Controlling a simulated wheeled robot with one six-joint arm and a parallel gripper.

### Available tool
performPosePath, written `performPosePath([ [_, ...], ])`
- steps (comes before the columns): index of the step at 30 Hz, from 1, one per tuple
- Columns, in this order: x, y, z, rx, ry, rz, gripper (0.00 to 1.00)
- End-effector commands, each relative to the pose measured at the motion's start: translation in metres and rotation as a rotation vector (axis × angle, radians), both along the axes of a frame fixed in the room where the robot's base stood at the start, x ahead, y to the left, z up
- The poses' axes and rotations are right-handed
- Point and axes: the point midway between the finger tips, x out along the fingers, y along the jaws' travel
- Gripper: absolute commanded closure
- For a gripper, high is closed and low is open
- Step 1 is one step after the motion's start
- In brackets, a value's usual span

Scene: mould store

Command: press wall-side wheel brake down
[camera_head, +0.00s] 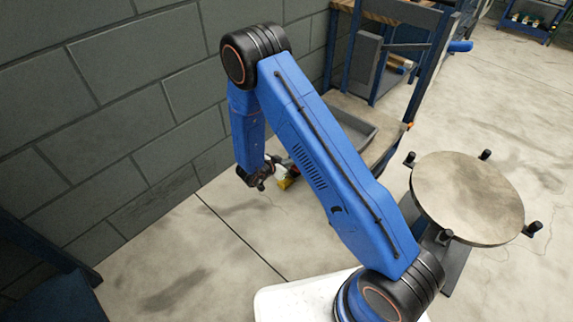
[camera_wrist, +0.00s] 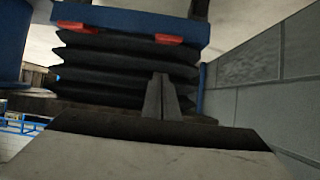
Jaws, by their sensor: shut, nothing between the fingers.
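My gripper (camera_head: 261,185) hangs low between the block wall and the blue-framed cart in the head view. In the wrist view its narrow fingers (camera_wrist: 161,97) are together with nothing between them. A small yellow part (camera_head: 285,183) shows low down just right of the gripper, partly hidden by my arm; I cannot tell whether it is the wheel brake. In the wrist view, black pleated bellows (camera_wrist: 120,72) fill the space beyond the fingers. Two red tabs, left (camera_wrist: 76,26) and right (camera_wrist: 169,39), sit on a blue edge above them. No wheel is clearly visible.
The block wall (camera_head: 100,95) runs along the left, also close on the right in the wrist view (camera_wrist: 255,100). The cart's grey tray (camera_head: 350,122) is behind my arm. A round table (camera_head: 467,200) with black knobs stands at right. Floor (camera_head: 190,265) at lower left is clear.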

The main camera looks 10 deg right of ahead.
Motion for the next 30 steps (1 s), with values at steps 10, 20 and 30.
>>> performPosePath([
  [10,0.023,-0.032,-0.035,-0.001,0.003,0.002,1.00],
  [20,0.019,-0.025,-0.061,0.000,0.000,0.001,1.00],
  [30,0.018,-0.025,-0.063,0.001,-0.001,0.000,1.00],
])
